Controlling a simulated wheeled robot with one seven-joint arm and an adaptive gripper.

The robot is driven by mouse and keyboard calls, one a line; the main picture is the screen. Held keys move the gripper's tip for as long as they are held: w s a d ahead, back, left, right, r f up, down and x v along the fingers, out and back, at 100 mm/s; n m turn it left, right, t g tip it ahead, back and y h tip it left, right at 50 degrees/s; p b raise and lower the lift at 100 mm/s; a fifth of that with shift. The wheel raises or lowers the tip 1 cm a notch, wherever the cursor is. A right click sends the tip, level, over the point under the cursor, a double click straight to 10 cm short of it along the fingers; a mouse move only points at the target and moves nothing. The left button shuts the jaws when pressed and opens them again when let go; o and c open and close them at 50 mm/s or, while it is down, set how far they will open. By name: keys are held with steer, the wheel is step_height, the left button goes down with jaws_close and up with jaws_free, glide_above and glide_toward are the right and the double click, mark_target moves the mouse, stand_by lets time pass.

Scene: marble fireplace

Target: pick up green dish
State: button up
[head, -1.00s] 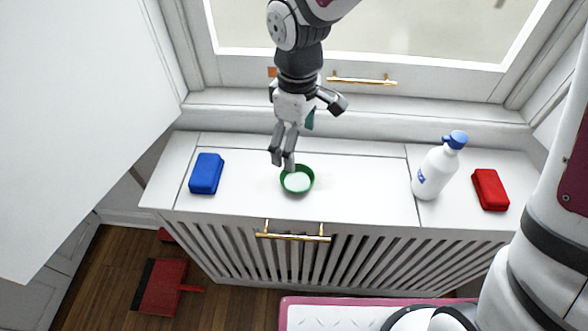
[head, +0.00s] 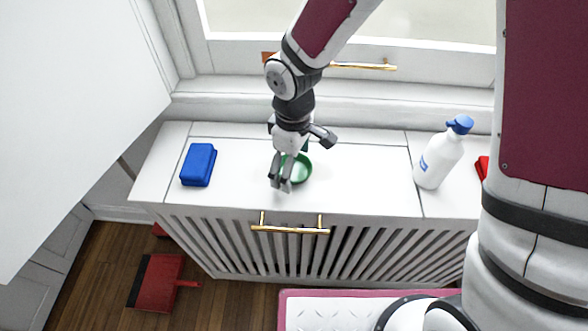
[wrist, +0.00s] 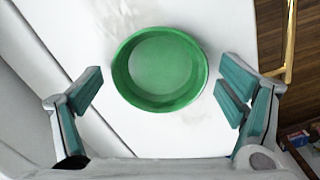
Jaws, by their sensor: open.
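The green dish (head: 303,169) is a small round bowl sitting upright on the white ledge (head: 360,182). In the head view my gripper (head: 281,184) is over the dish's left side and hides part of it. In the wrist view the green dish (wrist: 160,70) shows whole, with a paler inside, and looks empty. My gripper (wrist: 160,90) is open, with one teal-padded finger to the left of the dish and one to the right. No contact between the fingers and the dish shows.
A blue block (head: 199,165) lies left on the ledge. A white bottle with a blue top (head: 438,155) stands to the right, and a red block (head: 482,168) is partly hidden by my arm. A brass handle (head: 290,230) sits below the front edge. The window stands behind.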

steer(key=shift+c, duration=0.3)
steer(key=c, duration=1.2)
steer(key=shift+r, duration=0.2)
